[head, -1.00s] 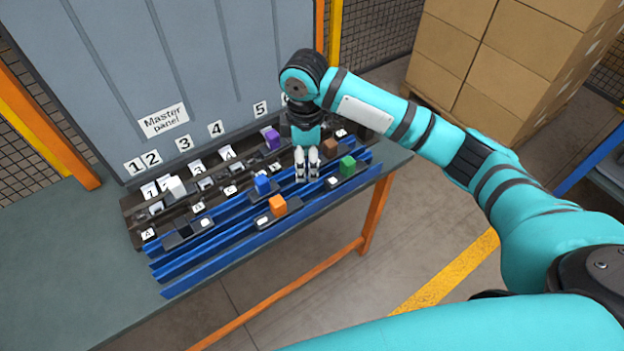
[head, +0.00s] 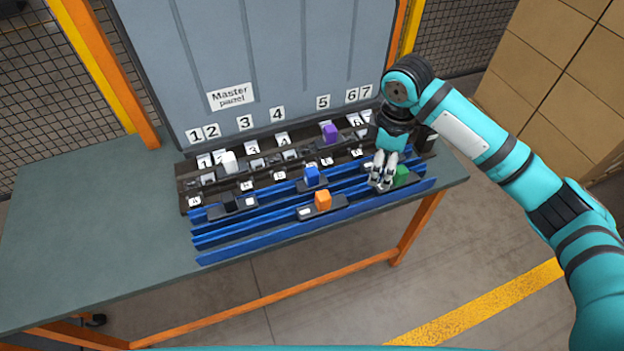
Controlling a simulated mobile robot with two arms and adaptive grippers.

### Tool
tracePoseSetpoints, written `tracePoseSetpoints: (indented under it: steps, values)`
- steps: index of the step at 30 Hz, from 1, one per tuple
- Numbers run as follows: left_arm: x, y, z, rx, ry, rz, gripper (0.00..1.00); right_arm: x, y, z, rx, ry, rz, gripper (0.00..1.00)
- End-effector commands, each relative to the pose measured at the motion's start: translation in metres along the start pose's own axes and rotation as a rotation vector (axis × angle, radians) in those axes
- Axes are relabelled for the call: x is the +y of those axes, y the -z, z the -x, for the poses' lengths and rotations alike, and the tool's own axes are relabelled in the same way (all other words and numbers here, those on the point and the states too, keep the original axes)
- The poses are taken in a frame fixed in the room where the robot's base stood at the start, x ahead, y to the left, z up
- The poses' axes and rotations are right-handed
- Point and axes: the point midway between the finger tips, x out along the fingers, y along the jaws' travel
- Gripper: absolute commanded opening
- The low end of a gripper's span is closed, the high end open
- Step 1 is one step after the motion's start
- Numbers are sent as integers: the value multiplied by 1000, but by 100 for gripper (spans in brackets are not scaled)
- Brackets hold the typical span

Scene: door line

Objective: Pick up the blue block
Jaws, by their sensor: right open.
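The blue block (head: 311,175) stands upright on a dark carrier in the blue rail rack, near the middle of the rack. Nothing touches it. My right gripper (head: 382,184) is open, pointing down over the right part of the rack. It is to the right of the blue block and apart from it, just left of the green block (head: 401,174). My left gripper is out of view.
An orange block (head: 322,200) sits in front of the blue one, a black block (head: 232,201) to the left. White (head: 228,162) and purple (head: 330,133) blocks stand behind, below the numbered grey panel (head: 290,60). The left tabletop (head: 90,220) is clear.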

Motion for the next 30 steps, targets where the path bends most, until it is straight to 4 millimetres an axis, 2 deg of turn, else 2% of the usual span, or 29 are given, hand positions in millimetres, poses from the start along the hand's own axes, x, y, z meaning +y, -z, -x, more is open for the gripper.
tracePoseSetpoints:
  steps: [9, 13, 24, 28, 30]
  values:
    - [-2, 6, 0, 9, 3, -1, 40, 0, 0, 0, 0, 0, 0, 58]
    - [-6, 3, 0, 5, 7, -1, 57, -6, 3, -6, 10, 3, 0, 58]
    - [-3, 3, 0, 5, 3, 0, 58, -76, 38, -60, 184, -3, -103, 58]
    - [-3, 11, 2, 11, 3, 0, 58, -90, 42, -77, 240, -3, -188, 58]
    - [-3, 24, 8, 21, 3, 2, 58, -91, 42, -93, 266, 0, -261, 58]
